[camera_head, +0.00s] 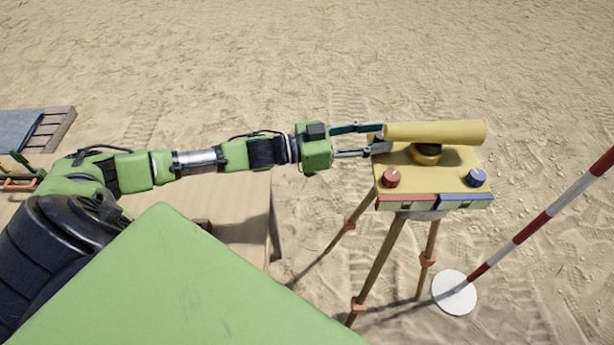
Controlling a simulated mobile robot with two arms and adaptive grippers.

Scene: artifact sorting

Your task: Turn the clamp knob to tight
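A yellow surveying instrument (455,165) stands on a wooden tripod (380,265) at the right. It has a yellow tube on top (435,133), a red knob (391,178) at its front left and a blue knob (477,177) at its front right. A small dark part (377,139) shows at its left side; I cannot tell if it is the clamp knob. My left gripper (381,138) reaches in from the left, its fingers parted, with the tips at this dark part. I cannot tell if they touch it. My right gripper is not in view.
A wooden table (235,215) stands left of the tripod. A red-and-white pole (545,215) rises from a white disc (455,292) at the right. A wooden-framed tray (50,135) lies at the far left. Open sand surrounds the tripod.

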